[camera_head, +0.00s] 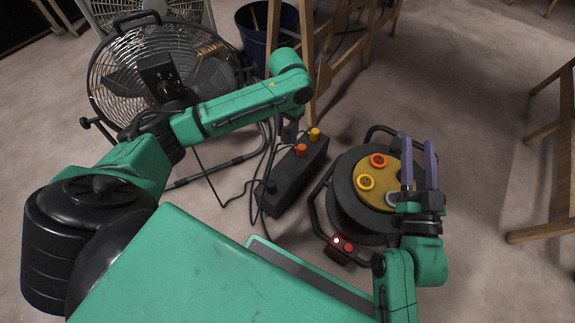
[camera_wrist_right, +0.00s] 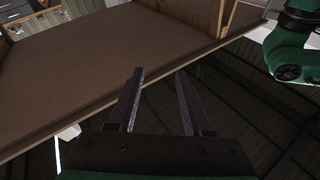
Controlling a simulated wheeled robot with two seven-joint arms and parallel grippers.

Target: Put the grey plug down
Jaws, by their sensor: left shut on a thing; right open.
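My left gripper (camera_head: 288,128) points down just above the far end of the black power strip (camera_head: 293,178). It is shut on a small dark thing, taken to be the grey plug, mostly hidden by the fingers and forearm. A yellow plug (camera_head: 314,134) and an orange plug (camera_head: 300,150) stand on the strip. My right gripper (camera_head: 417,165) is open and empty above the right side of the cable reel (camera_head: 345,205). Its two fingers also show apart in the right wrist view (camera_wrist_right: 158,100). The reel's face has red, yellow and grey rings.
A large floor fan (camera_head: 100,85) stands at the left, with loose black cables beside its foot. A blue bucket (camera_head: 250,35) and wooden trestle legs (camera_head: 307,60) are behind the strip. Another wooden frame (camera_head: 545,130) is at the right. Floor between it and the reel is clear.

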